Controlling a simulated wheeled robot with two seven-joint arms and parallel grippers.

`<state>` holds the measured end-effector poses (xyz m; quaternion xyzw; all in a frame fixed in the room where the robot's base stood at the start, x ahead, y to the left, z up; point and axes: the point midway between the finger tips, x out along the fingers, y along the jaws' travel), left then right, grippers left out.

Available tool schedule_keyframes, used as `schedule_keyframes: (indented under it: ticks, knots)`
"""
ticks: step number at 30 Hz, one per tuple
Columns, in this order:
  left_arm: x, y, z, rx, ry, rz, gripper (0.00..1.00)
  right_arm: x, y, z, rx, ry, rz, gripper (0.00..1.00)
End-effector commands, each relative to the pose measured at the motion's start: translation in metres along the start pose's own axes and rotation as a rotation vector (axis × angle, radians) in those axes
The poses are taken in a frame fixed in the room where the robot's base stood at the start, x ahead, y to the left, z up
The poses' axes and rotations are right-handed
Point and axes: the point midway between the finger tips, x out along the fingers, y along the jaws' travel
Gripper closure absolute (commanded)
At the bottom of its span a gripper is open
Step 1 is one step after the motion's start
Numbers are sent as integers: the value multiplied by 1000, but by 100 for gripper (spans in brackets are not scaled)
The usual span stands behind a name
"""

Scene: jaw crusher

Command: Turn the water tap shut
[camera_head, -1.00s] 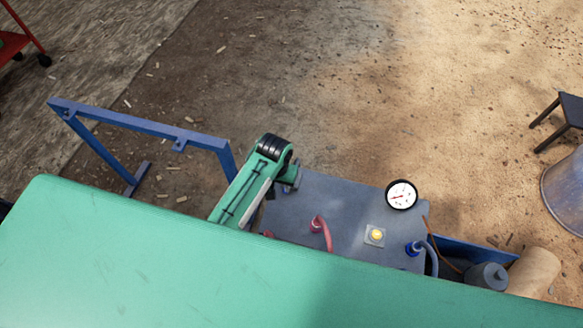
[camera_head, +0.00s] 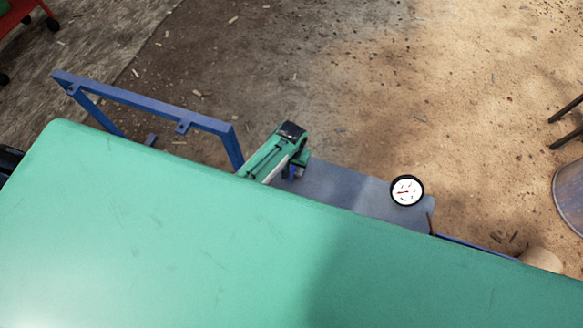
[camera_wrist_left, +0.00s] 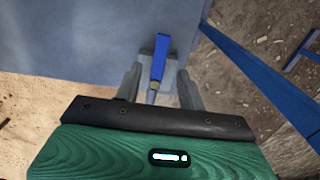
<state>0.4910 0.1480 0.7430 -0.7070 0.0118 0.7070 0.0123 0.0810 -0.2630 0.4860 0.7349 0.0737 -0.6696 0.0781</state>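The water tap shows in the left wrist view as a blue lever (camera_wrist_left: 160,58) with a brass-coloured part and a grey stem below it, against a grey-blue panel (camera_wrist_left: 80,45). My left gripper (camera_wrist_left: 160,72) is open, with one grey finger on each side of the lever; gaps show on both sides. In the head view my left gripper (camera_head: 298,170) is at the left end of the grey-blue panel (camera_head: 345,187), mostly hidden by its own arm. The tap is not discernible there. My right gripper is in neither view.
A round white gauge (camera_head: 406,190) stands at the panel's right end. A blue frame (camera_head: 150,106) stands at the left. A grey metal drum (camera_head: 570,195) and dark legs (camera_head: 566,122) are at the right edge. Sandy ground beyond the panel is mostly clear.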

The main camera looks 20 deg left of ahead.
Motion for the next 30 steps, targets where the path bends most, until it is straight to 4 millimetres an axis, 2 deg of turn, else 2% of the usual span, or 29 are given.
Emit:
schedule_keyframes:
  ticks: [3,9,22,28,30]
  knots:
    - [17,0,1,0,-3,0,60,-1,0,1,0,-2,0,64]
    - [35,0,0,0,-1,1,60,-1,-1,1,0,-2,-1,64]
    - [41,0,0,0,1,1,60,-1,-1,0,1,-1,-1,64]
    - [41,0,0,0,1,1,99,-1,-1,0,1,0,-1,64]
    - [41,0,0,0,1,1,100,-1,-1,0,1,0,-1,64]
